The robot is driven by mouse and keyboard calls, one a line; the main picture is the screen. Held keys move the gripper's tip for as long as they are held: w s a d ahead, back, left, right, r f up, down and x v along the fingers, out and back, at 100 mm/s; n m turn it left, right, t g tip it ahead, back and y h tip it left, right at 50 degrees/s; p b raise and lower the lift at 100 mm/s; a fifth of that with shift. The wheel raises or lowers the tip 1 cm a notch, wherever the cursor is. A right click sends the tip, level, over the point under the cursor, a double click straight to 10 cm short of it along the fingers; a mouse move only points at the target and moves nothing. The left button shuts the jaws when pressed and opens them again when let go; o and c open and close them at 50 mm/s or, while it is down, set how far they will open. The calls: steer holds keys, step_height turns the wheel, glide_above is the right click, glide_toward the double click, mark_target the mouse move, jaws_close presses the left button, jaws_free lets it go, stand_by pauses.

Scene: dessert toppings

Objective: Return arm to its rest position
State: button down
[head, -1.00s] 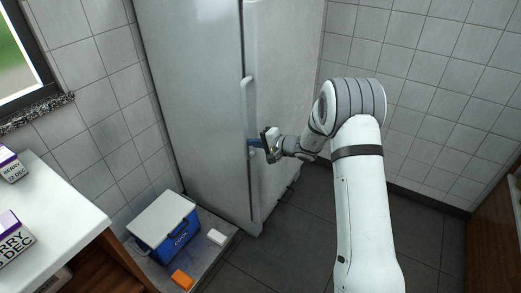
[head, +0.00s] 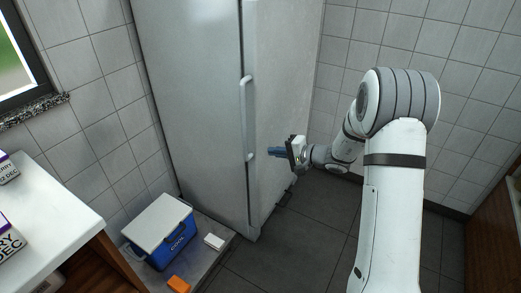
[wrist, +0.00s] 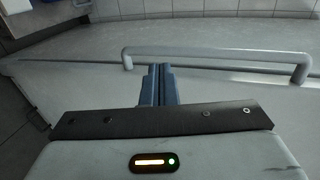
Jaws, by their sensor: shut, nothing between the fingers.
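My gripper (head: 274,151) is in front of the fridge (head: 200,90), to the right of its vertical door handle (head: 247,115) in the head view. Its blue fingers are together with nothing between them. In the wrist view the closed fingers (wrist: 159,85) point toward the fridge door, and the grey bar handle (wrist: 215,53) lies beyond them, apart from them. My white arm is bent at the elbow, on the right side of the head view. The fridge door looks shut.
A blue cooler (head: 177,247) with a white lid stands on a low ledge left of the fridge, beside a white block (head: 214,242) and an orange block (head: 179,284). A white counter (head: 50,225) with boxes is at left. Dark floor (head: 310,230) is clear around the arm.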

steer(key=s+d+r+n+g+h+p, duration=0.1)
steer(key=s+r+n+g+h+p, duration=0.15)
steer(key=s+r, duration=0.6)
steer(key=s+d+r+n+g+h+p, duration=0.15)
steer(key=s+r+g+p, duration=0.35)
steer(key=s, duration=0.6)
steer(key=s+d+r+n+t+h+p, duration=0.1)
steer(key=s+d+r+h+p, duration=0.2)
steer(key=s, duration=0.4)
steer(key=s+d+r+t+h+p, duration=0.2)
steer(key=s+d+r+h+p, duration=0.1)
steer(key=s+d+r+h, duration=0.2)
steer(key=s+d+r, duration=0.2)
steer(key=d, duration=0.1)
steer(key=shift+s+r+n+h, duration=0.3)
steer(key=shift+r+n+h, duration=0.05)
steer(key=shift+n+h, duration=0.05)
